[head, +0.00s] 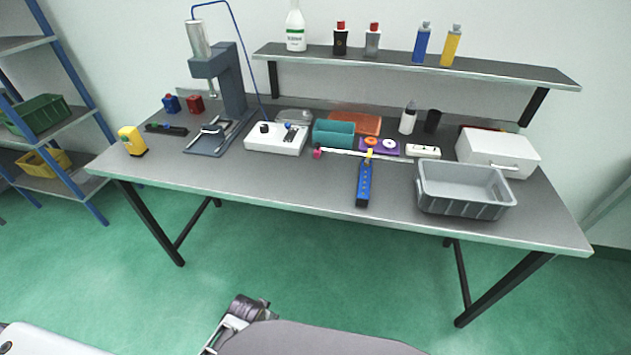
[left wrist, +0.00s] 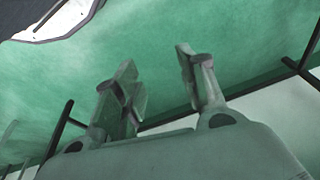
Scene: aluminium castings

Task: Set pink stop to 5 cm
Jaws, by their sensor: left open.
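The pink stop (head: 317,152) is small and sits at the left end of a thin pale bar (head: 340,153) that lies on the workbench. Any scale marks on the bar are too small to read. My left gripper (left wrist: 158,78) shows in the left wrist view with its fingers apart and nothing between them, above the green floor and well away from the stop. In the head view, part of my own arm shows low in front of the bench. My right gripper is not identifiable in either view.
On the workbench (head: 270,188), a blue tool (head: 363,185) with a yellow tip lies just in front of the bar. A grey crate (head: 465,205) stands to the right. A teal tray (head: 333,134) and a white box (head: 275,140) are behind and left. The front-left bench surface is mostly clear.

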